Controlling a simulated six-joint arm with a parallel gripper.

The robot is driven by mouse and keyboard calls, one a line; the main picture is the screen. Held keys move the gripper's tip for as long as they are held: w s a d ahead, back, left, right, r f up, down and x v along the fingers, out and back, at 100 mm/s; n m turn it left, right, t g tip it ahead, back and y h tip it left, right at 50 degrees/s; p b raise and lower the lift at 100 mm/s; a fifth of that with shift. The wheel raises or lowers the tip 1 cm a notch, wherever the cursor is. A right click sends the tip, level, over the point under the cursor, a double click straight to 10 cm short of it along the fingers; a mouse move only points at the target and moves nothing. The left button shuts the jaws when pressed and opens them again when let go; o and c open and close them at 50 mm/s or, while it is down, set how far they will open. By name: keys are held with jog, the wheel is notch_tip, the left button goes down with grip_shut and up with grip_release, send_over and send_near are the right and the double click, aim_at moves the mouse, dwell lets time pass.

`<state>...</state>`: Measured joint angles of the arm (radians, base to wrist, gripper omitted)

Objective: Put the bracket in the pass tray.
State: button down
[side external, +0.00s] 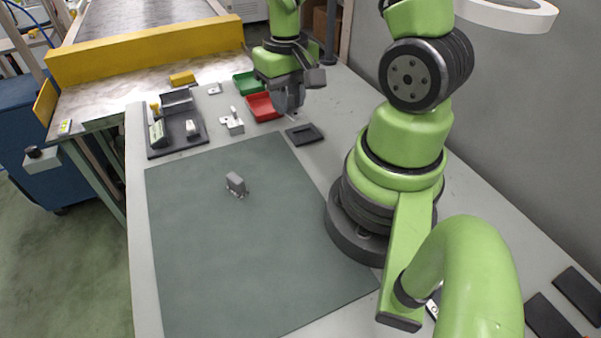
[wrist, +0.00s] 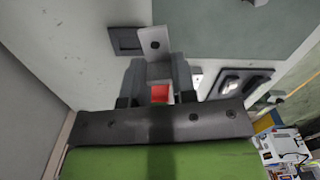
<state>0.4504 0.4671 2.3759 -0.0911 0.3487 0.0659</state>
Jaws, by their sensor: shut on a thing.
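The bracket (wrist: 154,43), a light grey metal piece with a round hole, is between my fingertips in the wrist view. My gripper (wrist: 154,75) is shut on it, and it sticks out past the fingers. In the side view my gripper (side external: 290,100) hangs over the right part of the bench, beside the red tray (side external: 262,107); the bracket is hard to make out there. The green tray (side external: 244,84) stands behind the red one, partly hidden by my gripper. I see no label showing which is the pass tray. Some red shows between my fingers in the wrist view (wrist: 160,93).
A dark rectangular frame (side external: 304,134) lies just in front of my gripper. A grey block (side external: 236,184) stands on the green mat (side external: 250,260). A black holder with parts (side external: 177,139) and a small metal fixture (side external: 232,124) are to the left. A yellow-edged conveyor (side external: 145,55) is behind.

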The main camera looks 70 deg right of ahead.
jog(key=s+d+f+m, duration=0.2)
jog(key=s, duration=0.1)
send_over(306, 156)
notch_tip(306, 156, down, 5)
jog(key=shift+s+r, duration=0.1)
jog(key=shift+f, duration=2.25)
jog(key=c, duration=0.9)
grip_release()
jog(key=shift+f, duration=0.15)
jog(key=shift+c, duration=0.2)
